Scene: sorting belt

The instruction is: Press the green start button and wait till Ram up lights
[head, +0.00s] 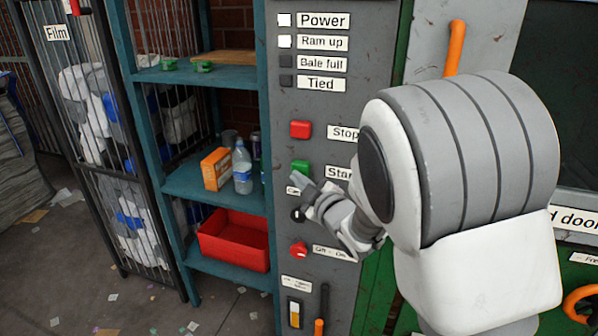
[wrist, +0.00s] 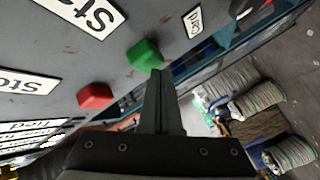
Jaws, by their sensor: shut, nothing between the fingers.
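The green start button (head: 300,166) sits on the grey control panel (head: 290,220), left of the "Start" label (head: 339,172). My gripper (head: 298,179) is shut and empty, its tip just below the green button. In the wrist view the closed fingers (wrist: 160,75) point up beside the green button (wrist: 145,55); I cannot tell whether they touch it. The "Ram up" lamp (head: 285,41) is lit white, as is the "Power" lamp (head: 284,20). The "Bale full" lamp (head: 286,61) and "Tied" lamp (head: 286,81) are dark.
The red stop button (head: 300,129) is above the green one; a black knob (head: 298,215) and a red button (head: 298,249) are below. A teal shelf (head: 180,190) with a bottle (head: 242,168), orange box (head: 215,168) and red bin (head: 234,240) stands left.

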